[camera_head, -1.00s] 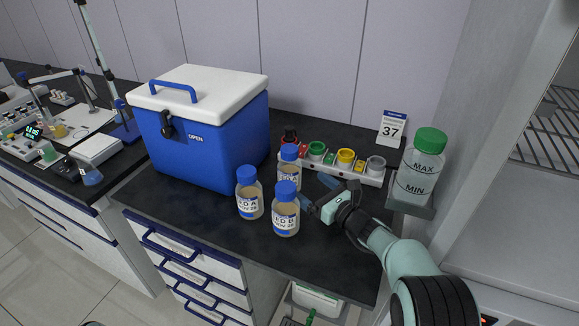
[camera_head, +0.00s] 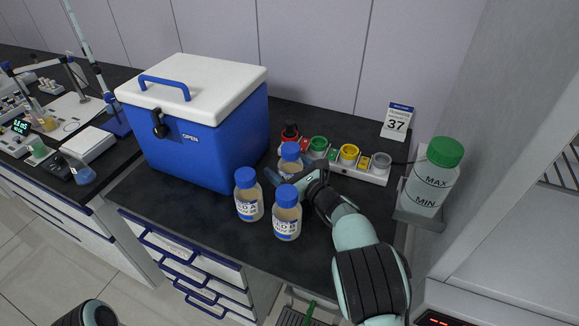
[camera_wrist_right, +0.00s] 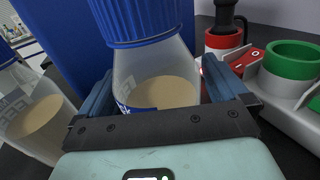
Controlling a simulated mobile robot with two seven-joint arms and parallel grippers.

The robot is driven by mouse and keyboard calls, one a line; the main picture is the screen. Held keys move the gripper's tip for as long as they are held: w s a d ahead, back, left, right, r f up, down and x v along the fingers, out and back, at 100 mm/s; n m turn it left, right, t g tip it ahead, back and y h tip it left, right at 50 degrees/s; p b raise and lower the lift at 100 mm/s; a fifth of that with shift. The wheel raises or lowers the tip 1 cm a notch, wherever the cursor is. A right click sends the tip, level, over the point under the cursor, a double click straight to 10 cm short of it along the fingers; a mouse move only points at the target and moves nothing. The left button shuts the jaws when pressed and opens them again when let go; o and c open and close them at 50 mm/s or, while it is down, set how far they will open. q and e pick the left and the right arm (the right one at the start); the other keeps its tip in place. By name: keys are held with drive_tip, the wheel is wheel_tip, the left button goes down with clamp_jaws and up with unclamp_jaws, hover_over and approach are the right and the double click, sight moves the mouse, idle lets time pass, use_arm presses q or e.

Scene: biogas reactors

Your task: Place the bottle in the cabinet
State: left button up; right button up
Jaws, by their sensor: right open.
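Three clear bottles with blue caps and tan contents stand together on the dark bench: a front-left bottle (camera_head: 248,204), a front-right bottle (camera_head: 287,222) and a rear bottle (camera_head: 290,152). My right gripper (camera_head: 291,180) is open at the rear bottle. In the right wrist view that bottle (camera_wrist_right: 155,80) stands upright between the two blue fingers, and a second bottle (camera_wrist_right: 36,115) is outside them at the left. The fingertips are partly hidden behind it. A white cabinet (camera_head: 510,205) with a wire shelf (camera_head: 566,168) is at the right. My left gripper is out of view.
A blue cooler box (camera_head: 205,140) with a white lid stands left of the bottles. A rack of coloured cups (camera_head: 375,174) lies behind and right. A green-capped bottle (camera_head: 432,180) sits on a holder at the bench's right edge.

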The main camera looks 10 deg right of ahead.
drive_tip(key=c, duration=1.2)
drive_tip(key=shift+c, duration=1.3)
drive_tip(key=shift+r, duration=0.1)
drive_tip(key=shift+r, duration=0.1)
